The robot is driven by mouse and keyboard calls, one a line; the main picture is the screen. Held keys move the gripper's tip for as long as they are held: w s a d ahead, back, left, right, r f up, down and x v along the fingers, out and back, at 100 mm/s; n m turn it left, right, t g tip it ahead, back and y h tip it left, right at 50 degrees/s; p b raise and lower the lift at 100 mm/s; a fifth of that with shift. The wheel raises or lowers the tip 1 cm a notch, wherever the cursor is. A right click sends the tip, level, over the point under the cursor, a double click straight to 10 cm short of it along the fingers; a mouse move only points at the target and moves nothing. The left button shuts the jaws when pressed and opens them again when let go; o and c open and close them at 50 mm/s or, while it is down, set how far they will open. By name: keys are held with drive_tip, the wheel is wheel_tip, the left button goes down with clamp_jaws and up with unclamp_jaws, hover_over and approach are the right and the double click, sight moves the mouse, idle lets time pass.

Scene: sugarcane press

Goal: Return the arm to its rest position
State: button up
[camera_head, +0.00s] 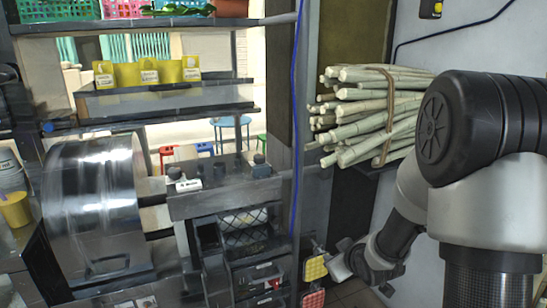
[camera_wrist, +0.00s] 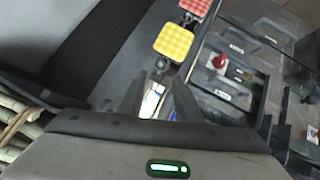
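My arm reaches down the right side of the head view, and my gripper (camera_head: 338,264) hangs low beside the dark post. In the wrist view my gripper (camera_wrist: 157,90) has its two dark fingers apart, with no held object clear between them. A small whitish and blue patch shows in the gap; I cannot tell what it is. A yellow square pad (camera_head: 315,268) is just left of the gripper, with a red pad (camera_head: 313,299) below it. Both also show ahead of the fingers in the wrist view, the yellow pad (camera_wrist: 174,42) nearer than the red pad (camera_wrist: 196,6).
A bundle of sugarcane (camera_head: 368,110) lies on a shelf close to my arm. A large steel drum (camera_head: 95,215) stands at left. Dark drawers (camera_head: 258,275) are left of the gripper. A blue cable (camera_head: 295,130) runs down the post.

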drive_tip(key=s+d+r+m+g+h, duration=0.15)
drive_tip(key=s+r+m, duration=0.25)
drive_tip(key=s+r, duration=0.85)
drive_tip(key=s+a+r+m+g, duration=0.15)
drive_tip(key=s+r, duration=0.25)
drive_tip(key=s, duration=0.4)
drive_tip(key=s+a+r+m+g, duration=0.1)
drive_tip(key=s+a+r, duration=0.2)
drive_tip(key=s, duration=0.6)
wheel_tip(320, 180, up, 22)
drive_tip(key=p, duration=2.2)
drive_tip(key=shift+w, duration=0.4)
drive_tip(key=shift+a, duration=0.1)
